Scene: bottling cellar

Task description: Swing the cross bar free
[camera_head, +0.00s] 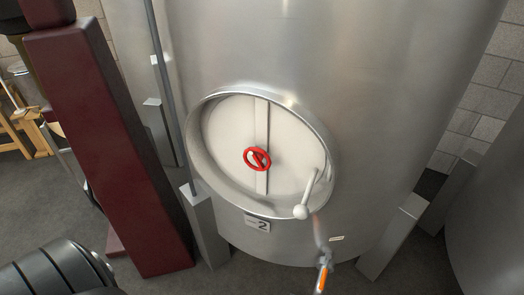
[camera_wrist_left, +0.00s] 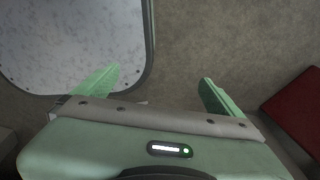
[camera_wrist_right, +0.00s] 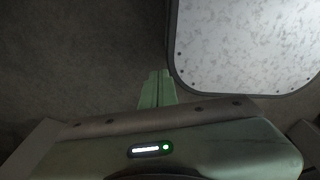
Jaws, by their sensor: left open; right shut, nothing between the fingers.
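The cross bar (camera_head: 262,122) is a pale upright strip across the oval door (camera_head: 225,140) of the steel tank. A red handwheel (camera_head: 257,159) sits at its middle. The door lies inside the tank's oval collar. A white lever with a ball end (camera_head: 301,212) slants down at the door's lower right. In the left wrist view, my left gripper (camera_wrist_left: 157,88) is open and empty. In the right wrist view, my right gripper (camera_wrist_right: 157,88) is shut with nothing in it. Neither gripper shows in the head view, and no part of the door shows in the wrist views.
A valve with an orange handle (camera_head: 322,278) sticks out below the door, right of the number 2 plate (camera_head: 257,224). A dark red post (camera_head: 105,150) stands at left. Grey legs (camera_head: 395,237) flank the tank. Another tank (camera_head: 492,220) stands at right. A speckled panel (camera_wrist_right: 245,40) is near my right gripper.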

